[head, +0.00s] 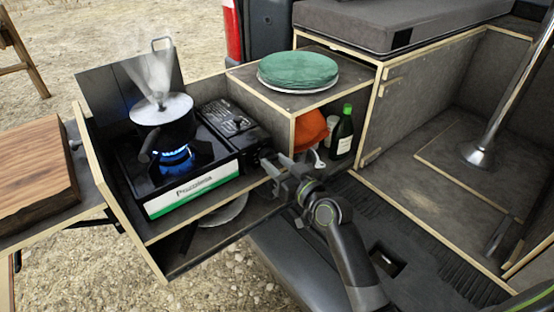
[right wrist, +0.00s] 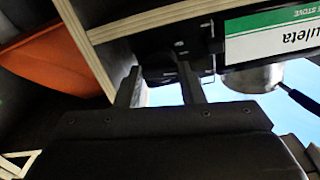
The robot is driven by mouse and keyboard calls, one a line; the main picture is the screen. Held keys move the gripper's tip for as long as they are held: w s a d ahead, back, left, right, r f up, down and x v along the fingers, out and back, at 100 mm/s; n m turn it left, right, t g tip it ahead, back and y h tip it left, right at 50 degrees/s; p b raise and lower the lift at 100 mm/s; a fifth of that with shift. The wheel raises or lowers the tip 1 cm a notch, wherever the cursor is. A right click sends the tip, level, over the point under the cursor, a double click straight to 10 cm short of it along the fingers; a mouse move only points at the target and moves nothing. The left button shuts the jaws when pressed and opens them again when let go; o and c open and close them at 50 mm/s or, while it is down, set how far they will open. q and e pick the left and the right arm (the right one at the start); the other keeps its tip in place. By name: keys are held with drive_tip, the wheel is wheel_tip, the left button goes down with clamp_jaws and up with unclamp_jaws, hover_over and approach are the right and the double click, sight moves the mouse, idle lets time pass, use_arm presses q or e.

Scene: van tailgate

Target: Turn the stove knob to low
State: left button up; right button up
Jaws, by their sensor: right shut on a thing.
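The portable stove (head: 192,187) stands on the pull-out tailgate unit, with a white and green label on its front. It also shows in the right wrist view (right wrist: 180,45), where its dark control panel carries small white markings. A blue flame (head: 176,157) burns under a dark pot (head: 163,122), and steam rises from its lid. My right gripper (head: 275,167) is at the stove's right front end. In the right wrist view its fingers (right wrist: 160,77) reach the dark panel and are shut on the knob. The knob itself is dark and mostly hidden between them. My left gripper is not in view.
A shelf box (head: 290,98) with green plates (head: 298,69) stands right of the stove. An orange cloth (head: 311,131) and a green bottle (head: 342,133) are inside. A pan (head: 232,208) lies below the stove. A wooden board (head: 35,172) is at the left.

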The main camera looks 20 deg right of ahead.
drive_tip(key=shift+r+m+p, duration=0.1)
drive_tip(key=shift+m+p, duration=0.3)
drive_tip(key=shift+m, duration=0.6)
drive_tip(key=m+p, duration=0.1)
drive_tip(key=m, duration=0.2)
drive_tip(key=shift+m+p, duration=0.5)
drive_tip(key=shift+m, duration=0.9)
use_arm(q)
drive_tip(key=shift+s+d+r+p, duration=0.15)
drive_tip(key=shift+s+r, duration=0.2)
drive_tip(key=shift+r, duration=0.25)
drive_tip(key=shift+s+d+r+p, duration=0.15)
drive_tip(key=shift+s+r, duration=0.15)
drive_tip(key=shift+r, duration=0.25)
use_arm(e)
drive_tip(key=shift+m, duration=0.3)
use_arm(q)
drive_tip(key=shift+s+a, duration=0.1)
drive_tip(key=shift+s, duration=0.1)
use_arm(e)
drive_tip(key=o, duration=1)
drive_tip(key=shift+s, duration=0.1)
